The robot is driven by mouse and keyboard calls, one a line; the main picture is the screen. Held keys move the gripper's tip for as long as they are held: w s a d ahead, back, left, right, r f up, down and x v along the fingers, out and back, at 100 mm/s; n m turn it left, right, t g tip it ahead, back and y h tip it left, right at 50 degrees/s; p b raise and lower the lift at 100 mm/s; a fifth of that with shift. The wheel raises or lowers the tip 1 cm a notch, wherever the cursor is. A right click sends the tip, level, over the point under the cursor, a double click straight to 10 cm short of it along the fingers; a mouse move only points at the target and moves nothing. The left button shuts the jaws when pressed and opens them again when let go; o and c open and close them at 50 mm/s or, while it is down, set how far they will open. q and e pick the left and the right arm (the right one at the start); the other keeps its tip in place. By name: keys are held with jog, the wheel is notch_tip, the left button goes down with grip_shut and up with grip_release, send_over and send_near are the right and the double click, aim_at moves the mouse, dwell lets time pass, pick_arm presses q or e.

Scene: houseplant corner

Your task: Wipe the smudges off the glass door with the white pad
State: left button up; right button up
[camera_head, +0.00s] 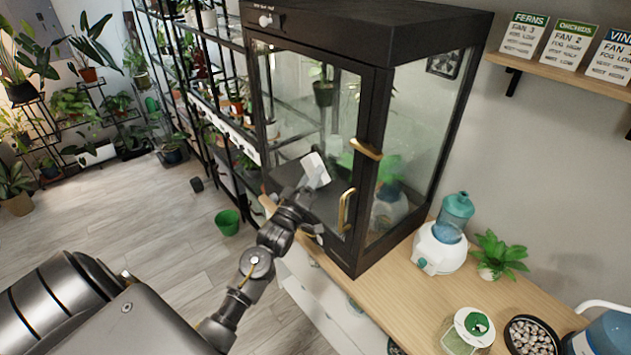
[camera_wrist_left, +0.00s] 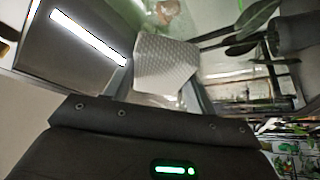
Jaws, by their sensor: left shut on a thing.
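The glass door (camera_head: 288,98) is the front of a tall black-framed cabinet and has brass handles (camera_head: 346,210) at its right side. My left gripper (camera_head: 305,186) is shut on the white pad (camera_head: 316,170) and holds it at the lower part of the door. The pad also shows in the left wrist view (camera_wrist_left: 166,64), with a textured face. I cannot tell whether the pad touches the glass. Smudges are hard to tell from the reflections and plants seen through the glass. My right gripper is not in view.
The cabinet stands on a wooden counter (camera_head: 395,290). A teal-topped humidifier (camera_head: 440,248), a small potted plant (camera_head: 497,256), a jar (camera_head: 468,330) and a bowl of pebbles (camera_head: 531,338) stand right of it. A green pot (camera_head: 228,222) sits on the floor.

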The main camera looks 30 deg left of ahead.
pick_arm(q)
jog(key=shift+w+a, duration=0.25)
jog(key=shift+a, duration=0.45)
jog(key=shift+w+a, duration=0.2)
jog(key=shift+a, duration=0.5)
jog(key=shift+w+a+b, duration=0.3)
jog(key=shift+a, duration=0.65)
jog(key=shift+w+a+b, duration=0.25)
jog(key=shift+w+a, duration=0.05)
jog(key=shift+a, duration=0.65)
jog(key=shift+r, duration=0.1)
jog(key=shift+s+a+p, duration=0.1)
jog(key=shift+s+p, duration=0.35)
jog(key=shift+p, duration=0.05)
jog(key=shift+s+a+p, duration=0.25)
jog(key=shift+s+p, duration=0.05)
jog(key=shift+s, duration=0.5)
jog(key=shift+s+a+p, duration=0.2)
jog(key=shift+s+p, duration=0.15)
jog(key=shift+s, duration=0.4)
jog(key=shift+s+a+p, duration=0.25)
jog(key=shift+s+p, duration=0.05)
jog(key=shift+s, duration=0.5)
